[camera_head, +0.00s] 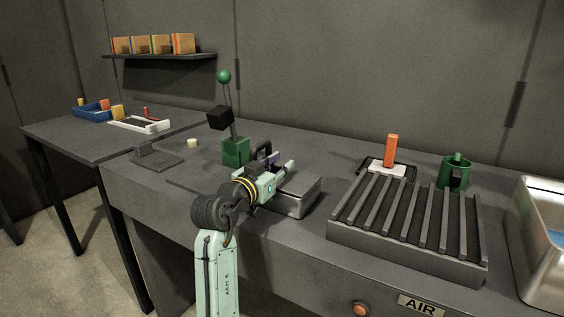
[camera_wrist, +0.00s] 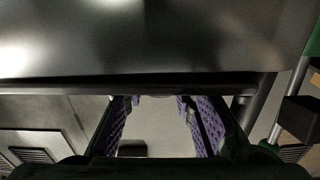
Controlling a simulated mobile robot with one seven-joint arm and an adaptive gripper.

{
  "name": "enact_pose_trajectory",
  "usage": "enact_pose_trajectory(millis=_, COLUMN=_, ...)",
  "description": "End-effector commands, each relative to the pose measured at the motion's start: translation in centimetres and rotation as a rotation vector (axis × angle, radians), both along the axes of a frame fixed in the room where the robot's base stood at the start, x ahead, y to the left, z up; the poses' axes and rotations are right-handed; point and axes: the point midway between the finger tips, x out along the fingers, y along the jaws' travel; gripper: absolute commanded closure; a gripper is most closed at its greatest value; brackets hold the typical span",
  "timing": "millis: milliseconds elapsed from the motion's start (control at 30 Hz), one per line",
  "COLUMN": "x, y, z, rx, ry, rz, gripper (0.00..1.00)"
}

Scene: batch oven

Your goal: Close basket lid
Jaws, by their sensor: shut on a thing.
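The basket (camera_head: 296,203) is a low grey metal box on the bench, just right of my gripper in the head view. My gripper (camera_head: 279,169) is over its left part, and a dark handle loop (camera_head: 262,149) stands up just behind it. In the wrist view the lid (camera_wrist: 150,40) looks like a broad grey metal sheet with a dark bar along its lower edge. The purple finger pads (camera_wrist: 160,112) are at that bar, and my gripper is shut on the lid there. The exact contact is hidden, and I cannot tell the lid's angle well.
A green-based lever with a black block (camera_head: 235,150) stands close behind my arm. A slatted rack (camera_head: 405,262) is to the right, with an orange upright piece (camera_head: 390,150) and a green holder (camera_head: 455,172) behind. A metal bin (camera_head: 530,245) is at far right.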

Motion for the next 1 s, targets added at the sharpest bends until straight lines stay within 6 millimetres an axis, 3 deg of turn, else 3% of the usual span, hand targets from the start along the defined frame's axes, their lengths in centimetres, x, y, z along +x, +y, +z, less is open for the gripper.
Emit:
enact_pose_trajectory(millis=633, x=0.11, y=0.07, z=-0.58, rx=-0.039, ry=0.029, rz=-0.001, gripper=1.00)
enact_pose_trajectory(millis=667, x=0.11, y=0.07, z=-0.59, rx=-0.039, ry=0.029, rz=-0.001, gripper=0.74)
enact_pose_trajectory(millis=933, x=0.10, y=0.09, z=-0.51, rx=-0.038, ry=0.027, rz=0.000, gripper=0.56)
enact_pose_trajectory(millis=1000, x=0.09, y=0.09, z=-0.50, rx=-0.038, ry=0.027, rz=0.000, gripper=0.55)
